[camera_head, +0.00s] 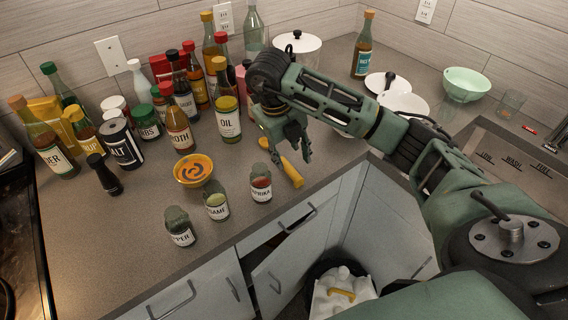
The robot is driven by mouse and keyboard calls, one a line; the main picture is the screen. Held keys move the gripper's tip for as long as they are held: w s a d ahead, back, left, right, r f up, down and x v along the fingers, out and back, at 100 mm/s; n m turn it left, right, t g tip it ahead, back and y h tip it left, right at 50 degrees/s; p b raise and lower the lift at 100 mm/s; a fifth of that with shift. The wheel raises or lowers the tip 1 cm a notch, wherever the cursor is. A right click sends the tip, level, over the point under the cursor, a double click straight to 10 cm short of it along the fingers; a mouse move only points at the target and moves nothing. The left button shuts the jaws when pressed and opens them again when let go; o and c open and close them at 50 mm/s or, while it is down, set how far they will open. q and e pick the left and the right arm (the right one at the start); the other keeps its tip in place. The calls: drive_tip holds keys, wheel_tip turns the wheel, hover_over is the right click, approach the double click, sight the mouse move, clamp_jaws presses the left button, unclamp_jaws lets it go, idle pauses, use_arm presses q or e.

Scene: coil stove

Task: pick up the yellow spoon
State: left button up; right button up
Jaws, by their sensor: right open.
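The yellow spoon (292,174) lies on the counter near its front edge, right of the paprika jar (261,187). Its handle end points toward the front edge, and its far part is partly hidden by my right gripper. My right gripper (289,155) points down right over the spoon, open, with its fingers around the spoon's middle. I cannot tell whether the fingers touch it. My left gripper is not in view.
Small jars stand left of the spoon, near a yellow bowl (193,170). Many bottles, including an oil bottle (228,118), crowd the back left. A white pot (297,46), plates (403,103) and a green bowl (464,85) stand farther back. A cabinet door (290,262) below is ajar.

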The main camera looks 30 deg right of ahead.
sight(289, 167)
wheel_tip(289, 167, down, 2)
drive_tip(key=shift+w, duration=0.1)
drive_tip(key=shift+w+f+p, duration=0.2)
drive_tip(key=shift+f+p, duration=0.4)
drive_tip(key=shift+p, duration=0.05)
drive_tip(key=shift+d+f, duration=0.25)
drive_tip(key=shift+f, duration=0.95)
drive_tip(key=shift+w, duration=0.1)
drive_tip(key=c, duration=0.7)
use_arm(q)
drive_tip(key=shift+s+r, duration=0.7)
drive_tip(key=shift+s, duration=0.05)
use_arm(e)
clamp_jaws()
